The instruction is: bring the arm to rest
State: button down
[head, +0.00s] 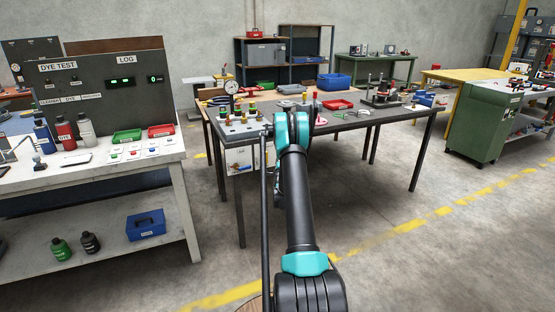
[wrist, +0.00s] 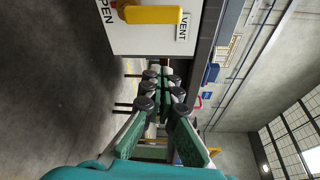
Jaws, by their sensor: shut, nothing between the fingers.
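My gripper (wrist: 163,92) shows in the wrist view with its green-and-black fingers drawn together and nothing between them. It is clear of any surface there, with a white panel marked OPEN and VENT (wrist: 150,35) beyond it. In the head view my arm reaches forward from the bottom edge to the near side of the dark worktable (head: 350,122). Its teal elbow covers part of the table edge, and my gripper is hidden behind the arm there. I cannot make out a flanged spool for certain.
A dye-test bench (head: 182,150) with bottles and trays stands at left. The dark table carries a dial gauge (head: 231,88), a red tray (head: 338,104) and small parts. A green cabinet (head: 478,125) stands at right. The floor between is clear.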

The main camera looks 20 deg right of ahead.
jog(key=s+a+r+n+g+y, duration=0.25)
jog(key=s+a+r+n, duration=0.35)
jog(key=s+a, duration=0.35)
jog(key=s+a+r+n+g+y, duration=0.25)
jog(key=s+a+r+n, duration=0.35)
jog(key=s+a, duration=0.4)
jog(key=s+a+f+n+g, duration=0.1)
jog(key=s+n, duration=0.3)
jog(key=s, duration=0.9)
jog(key=s+a+f+n+g, duration=0.2)
jog(key=s+a+n+g, duration=0.1)
jog(key=s, duration=1)
jog(key=s+a+f+n+g, duration=0.2)
jog(key=s+a+n+g, duration=0.1)
jog(key=s, duration=1)
jog(key=shift+a+n, duration=0.35)
jog(key=shift+n, duration=0.55)
